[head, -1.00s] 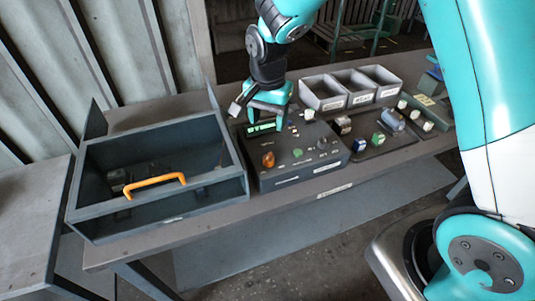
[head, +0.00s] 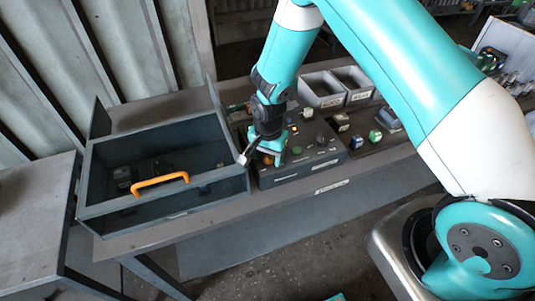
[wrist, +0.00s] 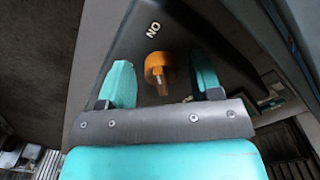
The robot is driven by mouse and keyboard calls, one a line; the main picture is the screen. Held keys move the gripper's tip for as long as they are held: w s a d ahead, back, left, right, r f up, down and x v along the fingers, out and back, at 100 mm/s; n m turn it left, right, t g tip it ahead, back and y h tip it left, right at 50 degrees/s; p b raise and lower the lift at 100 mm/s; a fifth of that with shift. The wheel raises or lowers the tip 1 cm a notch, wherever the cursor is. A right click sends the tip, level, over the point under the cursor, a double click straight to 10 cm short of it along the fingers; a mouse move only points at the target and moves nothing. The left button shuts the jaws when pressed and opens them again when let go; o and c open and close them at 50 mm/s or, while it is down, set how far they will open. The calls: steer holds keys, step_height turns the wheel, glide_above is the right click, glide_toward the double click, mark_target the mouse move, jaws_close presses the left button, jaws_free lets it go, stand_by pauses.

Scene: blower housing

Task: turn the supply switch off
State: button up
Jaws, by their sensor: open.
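The supply switch appears to be the orange rotary knob (wrist: 158,68) on the dark control box (head: 303,170). In the wrist view the word ON is printed beside it, and the knob's raised grip points towards my gripper. My gripper (wrist: 160,62) is open, with one teal finger on each side of the knob. I cannot tell whether the fingers touch it. In the head view my gripper (head: 264,152) is over the box's front left part and mostly hides the knob.
Left of the box stands a dark open-topped bin (head: 160,211) with an orange handle (head: 160,182). A green button (head: 297,150) and other controls are right of my gripper. Grey labelled bins (head: 322,90) stand behind. Bare floor lies in front of the bench.

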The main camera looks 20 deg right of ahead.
steer(key=c, duration=0.9)
steer(key=shift+n+b, duration=0.3)
steer(key=shift+n, duration=0.1)
steer(key=n+b, duration=0.2)
steer(key=n, duration=0.1)
steer(key=shift+d+f+n, duration=0.1)
steer(key=shift+n, duration=0.3)
steer(key=n+b, duration=0.2)
steer(key=n, duration=0.2)
steer(key=shift+d+n, duration=0.1)
steer(key=shift+n, duration=0.2)
steer(key=n+b, duration=0.1)
steer(key=n, duration=0.3)
steer(key=shift+d, duration=0.1)
steer(key=n+b, duration=0.1)
steer(key=n, duration=0.3)
steer(key=shift+n, duration=0.3)
